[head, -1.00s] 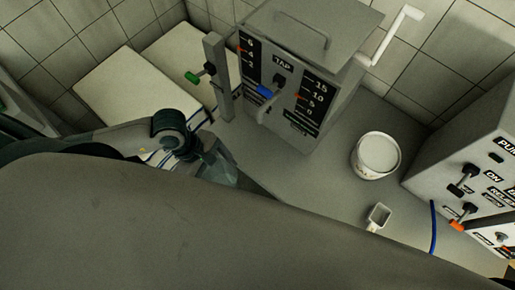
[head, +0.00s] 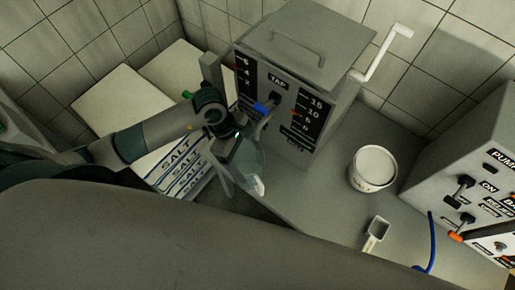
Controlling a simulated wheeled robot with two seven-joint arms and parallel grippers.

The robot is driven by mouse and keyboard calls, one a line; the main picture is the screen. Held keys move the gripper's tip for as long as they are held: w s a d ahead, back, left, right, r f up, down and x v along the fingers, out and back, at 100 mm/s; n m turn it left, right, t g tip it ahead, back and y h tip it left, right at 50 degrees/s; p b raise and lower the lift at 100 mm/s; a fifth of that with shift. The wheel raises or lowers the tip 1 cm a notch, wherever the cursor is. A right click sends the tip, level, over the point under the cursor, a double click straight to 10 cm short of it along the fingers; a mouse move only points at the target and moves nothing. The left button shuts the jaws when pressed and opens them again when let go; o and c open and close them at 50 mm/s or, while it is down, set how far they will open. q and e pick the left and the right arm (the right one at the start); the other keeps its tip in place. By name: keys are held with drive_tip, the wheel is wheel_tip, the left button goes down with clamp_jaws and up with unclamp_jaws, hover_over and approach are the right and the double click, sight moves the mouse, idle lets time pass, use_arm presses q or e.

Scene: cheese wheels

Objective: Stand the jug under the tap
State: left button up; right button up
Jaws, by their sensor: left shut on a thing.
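The clear jug (head: 249,165) is in my left gripper (head: 230,150), which is shut on it. It is see-through, so its edges are hard to make out. It is in front of the grey tap box (head: 312,75), at the box's lower left. The tap (head: 264,108), with a blue handle, is on the box's front, above and right of the jug in the picture. I cannot tell whether the jug touches the counter. My right gripper is not in view.
A white tub (head: 373,168) and a small scoop (head: 376,232) sit on the grey counter (head: 325,190). A pump box (head: 470,170) with levers and a blue hose (head: 431,245) is at right. Salt sacks (head: 178,168) are stacked at left.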

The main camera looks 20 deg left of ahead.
sight(260, 155)
use_arm(q)
drive_tip(key=shift+w, duration=0.1)
drive_tip(key=w, duration=0.1)
drive_tip(key=w+d, duration=0.1)
drive_tip(key=w+f, duration=0.1)
drive_tip(key=w, duration=0.1)
drive_tip(key=shift+w+d+b, duration=0.1)
drive_tip(key=shift+d+b, duration=0.2)
drive_tip(key=shift+b, duration=0.1)
drive_tip(key=shift+f, duration=0.2)
drive_tip(key=shift+f, duration=0.15)
drive_tip(key=o, duration=1.4)
